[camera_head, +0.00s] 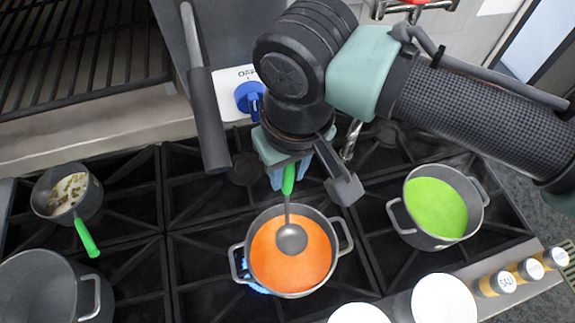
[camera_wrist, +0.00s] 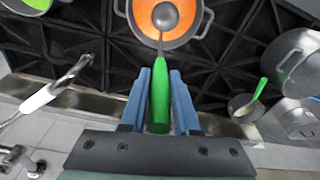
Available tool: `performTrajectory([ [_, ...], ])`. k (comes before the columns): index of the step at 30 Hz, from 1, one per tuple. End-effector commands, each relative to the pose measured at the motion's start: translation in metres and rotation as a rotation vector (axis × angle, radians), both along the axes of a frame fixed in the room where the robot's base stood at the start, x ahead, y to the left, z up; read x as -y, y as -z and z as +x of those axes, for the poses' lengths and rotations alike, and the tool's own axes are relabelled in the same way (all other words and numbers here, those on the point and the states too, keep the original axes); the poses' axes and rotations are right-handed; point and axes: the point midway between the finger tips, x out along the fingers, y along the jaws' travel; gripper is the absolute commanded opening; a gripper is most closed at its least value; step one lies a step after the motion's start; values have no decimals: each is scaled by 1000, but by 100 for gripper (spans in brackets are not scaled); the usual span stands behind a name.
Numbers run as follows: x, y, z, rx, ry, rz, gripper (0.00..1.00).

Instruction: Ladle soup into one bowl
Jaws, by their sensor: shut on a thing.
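My gripper (camera_wrist: 160,105) is shut on the green handle of the ladle (camera_wrist: 160,88). In the head view the ladle's grey bowl (camera_head: 291,239) is over the orange soup (camera_head: 270,262); I cannot tell whether it touches the soup. The soup fills a grey two-handled pot (camera_head: 335,224) on the stove, with a blue flame under it. My gripper (camera_head: 287,172) is behind the pot, at its back edge. Two white bowls stand at the front edge, one (camera_head: 443,300) larger in view and one (camera_head: 358,313) cut off by the frame.
A pot of green soup (camera_head: 436,208) stands to the right. A small pan with a green handle (camera_head: 67,193) and a large grey pot (camera_head: 40,290) stand to the left. Several shakers (camera_head: 528,269) line the front right ledge.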

Motion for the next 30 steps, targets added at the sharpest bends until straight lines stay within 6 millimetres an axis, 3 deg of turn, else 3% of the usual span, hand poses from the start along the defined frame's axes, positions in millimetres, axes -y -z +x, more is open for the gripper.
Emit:
performTrajectory([
  [1,0,10,0,0,0,-1,0],
  [30,0,106,0,-1,1,1,0],
])
